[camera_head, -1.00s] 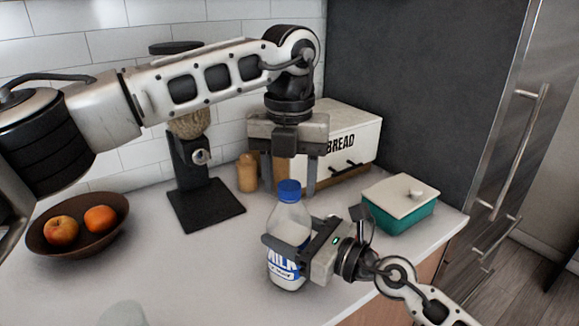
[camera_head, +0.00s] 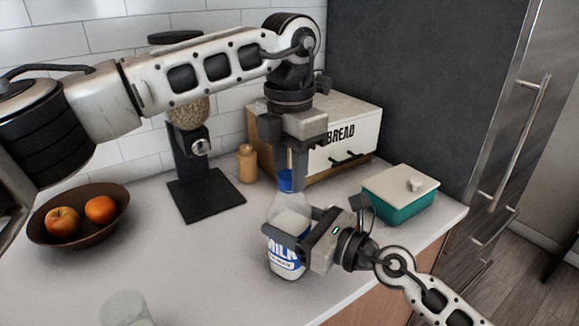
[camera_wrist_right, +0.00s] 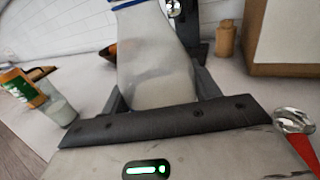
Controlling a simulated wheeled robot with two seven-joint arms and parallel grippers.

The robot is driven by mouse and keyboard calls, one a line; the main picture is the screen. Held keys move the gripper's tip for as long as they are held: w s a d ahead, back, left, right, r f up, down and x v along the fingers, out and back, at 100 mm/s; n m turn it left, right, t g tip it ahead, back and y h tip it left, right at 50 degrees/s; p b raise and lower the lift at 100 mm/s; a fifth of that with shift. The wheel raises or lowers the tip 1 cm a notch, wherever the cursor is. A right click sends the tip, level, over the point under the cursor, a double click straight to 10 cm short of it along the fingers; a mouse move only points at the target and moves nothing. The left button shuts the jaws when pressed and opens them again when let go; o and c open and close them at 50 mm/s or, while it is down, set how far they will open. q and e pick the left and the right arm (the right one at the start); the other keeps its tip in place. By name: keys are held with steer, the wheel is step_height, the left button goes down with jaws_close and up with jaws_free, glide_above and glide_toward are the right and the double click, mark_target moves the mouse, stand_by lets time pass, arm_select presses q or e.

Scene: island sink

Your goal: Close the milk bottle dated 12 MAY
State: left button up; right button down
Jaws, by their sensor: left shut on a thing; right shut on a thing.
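The milk bottle (camera_head: 284,258) stands upright on the counter, clear with a blue and white MILK label; I cannot read a date. It fills the middle of the right wrist view (camera_wrist_right: 155,70). My right gripper (camera_head: 290,226) is shut around the bottle's body from the right. A blue cap (camera_head: 285,182) is at the top of the bottle neck; I cannot tell how firmly it is seated. My left gripper (camera_head: 288,178) points down from above and is shut on the cap, its fingers partly hiding it.
A fruit bowl (camera_head: 78,236) is at the left, with a black stand (camera_head: 205,197) and small tan jar (camera_head: 247,163) behind. A bread box (camera_head: 345,135) and teal container (camera_head: 400,205) stand right of the bottle. A glass (camera_head: 125,307) is near the front left.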

arm_select(q)
steer(key=o, duration=1.1)
steer(key=shift+c, duration=0.2)
steer(key=shift+r, duration=0.1)
steer(key=shift+r, duration=2.2)
steer(key=shift+c, duration=0.3)
step_height(320, 180, up, 4)
steer(key=n, duration=0.3)
steer(key=shift+f+n, duration=0.25)
steer(key=shift+n, duration=0.05)
